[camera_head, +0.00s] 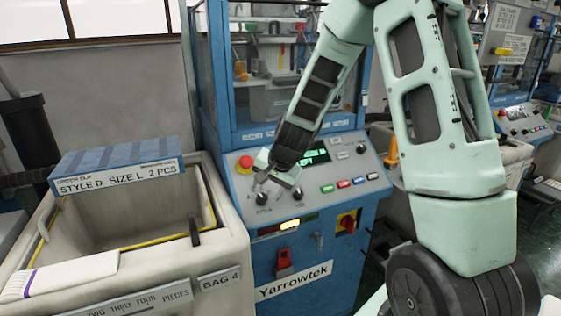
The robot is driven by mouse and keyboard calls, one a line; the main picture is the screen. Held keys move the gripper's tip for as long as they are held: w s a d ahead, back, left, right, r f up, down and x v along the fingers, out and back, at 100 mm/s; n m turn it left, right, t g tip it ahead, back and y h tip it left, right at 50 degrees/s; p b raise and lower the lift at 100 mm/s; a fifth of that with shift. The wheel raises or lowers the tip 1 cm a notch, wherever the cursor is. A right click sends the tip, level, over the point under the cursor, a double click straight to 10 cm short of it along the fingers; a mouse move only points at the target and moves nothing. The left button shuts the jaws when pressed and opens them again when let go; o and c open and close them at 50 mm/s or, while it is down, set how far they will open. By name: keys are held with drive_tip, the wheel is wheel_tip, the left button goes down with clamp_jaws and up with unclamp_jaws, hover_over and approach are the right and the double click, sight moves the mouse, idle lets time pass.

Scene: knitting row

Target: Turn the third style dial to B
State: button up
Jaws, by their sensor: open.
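My gripper (274,186) is open and hangs over the left part of the blue machine's sloped grey control panel (345,164). Its fingers are close to two black dials. The left dial (262,199) is just below the left finger. The other dial (297,194) is just below the right finger. I cannot tell whether the fingers touch either dial. The dial letters and pointer settings are too small to read. A further small round knob (361,149) is at the panel's upper right. My arm hides part of the panel and the green-lit screen (314,155).
A red emergency button (246,161) is left of my gripper. Several coloured buttons (344,184) sit to the right. A red rotary switch (347,222) and red latch (283,261) are below. A bin (228,236) with a box (120,175) stands left. Another machine panel (524,124) is far right.

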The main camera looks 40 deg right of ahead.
drive_tip(key=v, duration=1.4)
drive_tip(key=shift+p, duration=0.4)
